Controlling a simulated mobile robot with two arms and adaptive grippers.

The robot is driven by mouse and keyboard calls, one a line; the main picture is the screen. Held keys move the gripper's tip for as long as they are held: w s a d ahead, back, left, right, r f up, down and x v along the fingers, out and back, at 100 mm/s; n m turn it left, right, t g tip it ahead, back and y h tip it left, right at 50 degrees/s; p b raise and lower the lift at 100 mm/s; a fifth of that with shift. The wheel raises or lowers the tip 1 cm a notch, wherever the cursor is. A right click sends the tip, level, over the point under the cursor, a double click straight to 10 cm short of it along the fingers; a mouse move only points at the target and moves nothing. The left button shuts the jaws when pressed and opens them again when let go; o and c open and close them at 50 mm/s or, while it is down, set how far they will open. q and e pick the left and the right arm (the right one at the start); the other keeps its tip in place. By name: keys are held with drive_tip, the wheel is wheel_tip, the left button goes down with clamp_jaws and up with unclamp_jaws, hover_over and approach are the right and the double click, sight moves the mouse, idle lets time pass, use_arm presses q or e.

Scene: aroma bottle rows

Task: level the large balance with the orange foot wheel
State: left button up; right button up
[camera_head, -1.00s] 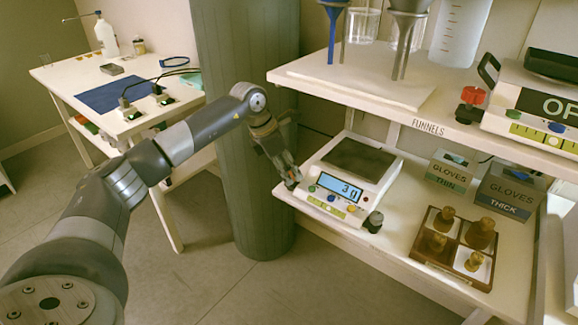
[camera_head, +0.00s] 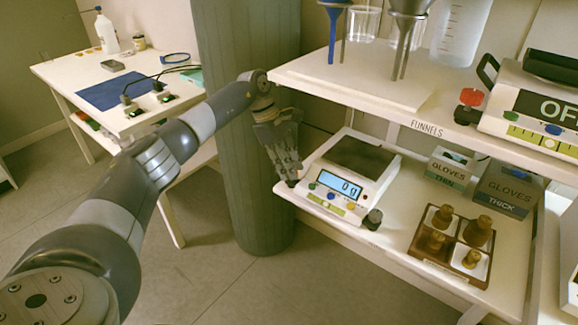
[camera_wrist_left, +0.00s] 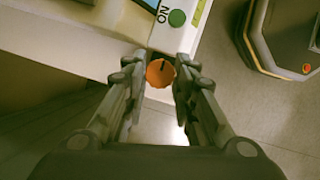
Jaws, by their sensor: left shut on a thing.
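The white balance (camera_head: 338,190) with a dark pan stands on the lower shelf, and its blue display (camera_head: 339,186) reads 0 g. A yellow-green strip (camera_head: 327,207) and coloured buttons are on its front. My left gripper (camera_head: 290,178) is at the balance's front left corner. In the left wrist view the orange foot wheel (camera_wrist_left: 160,73) sits between the two fingertips, which are shut on it. In the head view the fingers hide that wheel. A dark foot wheel (camera_head: 373,219) is at the front right corner. My right gripper does not show.
Another balance (camera_head: 540,105) marked OFF, with a red wheel (camera_head: 472,97), is on the upper shelf (camera_head: 400,104) beside a funnel stand. Glove boxes (camera_head: 504,188) and a wooden tray (camera_head: 416,249) of brass pieces are to the right. A grey column (camera_head: 246,150) stands close behind my left arm.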

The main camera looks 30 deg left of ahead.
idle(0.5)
use_arm(q)
drive_tip(key=o, duration=1.1)
drive_tip(key=shift+c, duration=0.2)
drive_tip(key=s+a+r, duration=0.1)
drive_tip(key=a+r, duration=0.1)
drive_tip(key=a, duration=0.5)
drive_tip(key=s+a+r, duration=0.1)
drive_tip(key=a+r, duration=0.1)
drive_tip(key=a, duration=0.4)
drive_tip(key=shift+a+r, duration=0.3)
drive_tip(key=shift+a, duration=0.05)
